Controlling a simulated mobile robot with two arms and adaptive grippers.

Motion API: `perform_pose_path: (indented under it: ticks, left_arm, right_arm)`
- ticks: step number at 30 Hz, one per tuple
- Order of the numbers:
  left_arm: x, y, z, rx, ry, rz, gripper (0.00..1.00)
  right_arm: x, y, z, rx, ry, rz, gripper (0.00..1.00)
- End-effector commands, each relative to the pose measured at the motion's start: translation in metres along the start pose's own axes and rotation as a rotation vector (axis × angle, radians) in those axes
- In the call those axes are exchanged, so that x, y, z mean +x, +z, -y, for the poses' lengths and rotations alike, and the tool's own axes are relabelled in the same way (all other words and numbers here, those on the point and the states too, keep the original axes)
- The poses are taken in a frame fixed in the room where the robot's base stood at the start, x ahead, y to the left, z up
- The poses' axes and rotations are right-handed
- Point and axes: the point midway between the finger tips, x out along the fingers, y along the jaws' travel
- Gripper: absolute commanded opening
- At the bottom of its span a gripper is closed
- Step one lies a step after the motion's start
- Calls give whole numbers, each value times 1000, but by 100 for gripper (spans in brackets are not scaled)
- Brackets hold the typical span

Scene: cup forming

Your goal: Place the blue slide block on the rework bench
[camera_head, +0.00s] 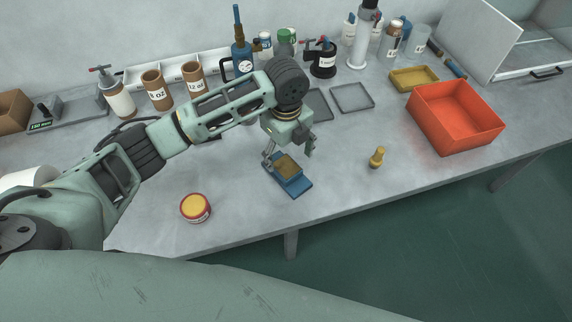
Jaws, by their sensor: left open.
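The blue slide block (300,187) lies flat on the grey bench (245,213) near its front edge, with a tan-brown piece (287,165) on top of it. My left gripper (289,158) is open and points down just above the block's far end. Its fingers stand at either side of the brown piece. Whether they touch it cannot be told. My right gripper is not in view.
A red-orange bin (455,118) stands at the right. A small brass part (377,157) and a yellow-lidded jar (195,208) stand near the front. Bottles and cups line the back. The bench between the block and the brass part is clear.

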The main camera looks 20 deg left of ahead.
Motion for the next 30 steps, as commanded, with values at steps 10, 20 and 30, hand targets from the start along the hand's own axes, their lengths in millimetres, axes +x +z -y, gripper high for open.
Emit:
perform_pose_path:
  ticks: [10, 20, 30]
  left_arm:
    - [-46, 0, 0, -1, -1, -1, 73]
    - [-48, 0, 0, -1, 1, -1, 73]
    - [-48, 0, 0, 0, 1, -1, 73]
  right_arm:
    - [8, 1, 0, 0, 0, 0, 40]
    - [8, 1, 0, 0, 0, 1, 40]
    - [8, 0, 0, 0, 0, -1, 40]
